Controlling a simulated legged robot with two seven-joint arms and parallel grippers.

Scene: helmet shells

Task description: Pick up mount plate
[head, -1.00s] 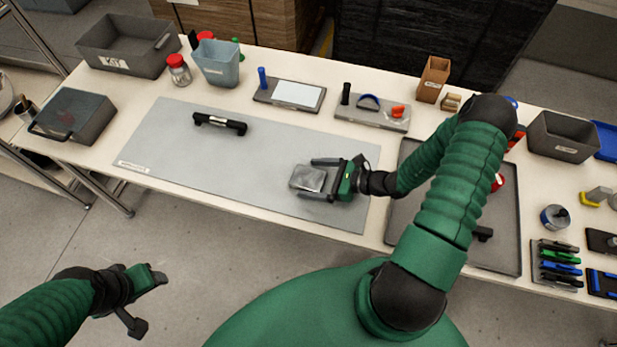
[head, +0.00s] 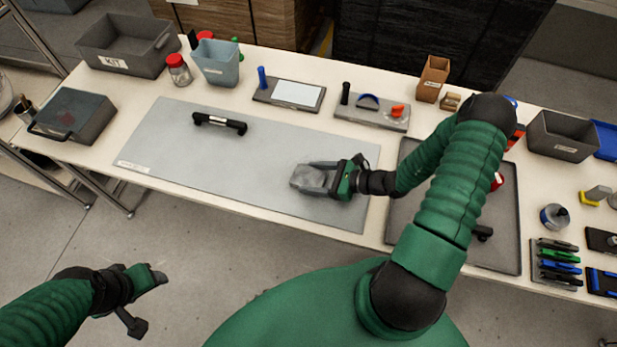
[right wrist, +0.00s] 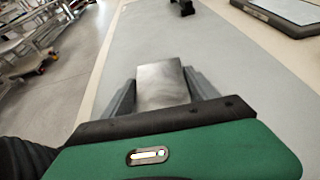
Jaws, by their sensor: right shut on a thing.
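The mount plate (head: 308,179) is a grey metal plate over the right part of the grey mat (head: 250,191). My right gripper (head: 318,179) is shut on it, with one finger along each side. In the right wrist view the plate (right wrist: 161,84) stands out between the two fingers (right wrist: 163,97). I cannot tell whether the plate touches the mat or is slightly raised. My left gripper (head: 146,299) is empty and open, out over the floor in front of the table.
A black-handled bar (head: 220,123) lies on the mat's far left part. A dark tray (head: 508,258) lies right of the mat, under my right arm. A blue-grey bin (head: 218,64) and two fixture plates (head: 290,92) stand behind. The mat's middle is clear.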

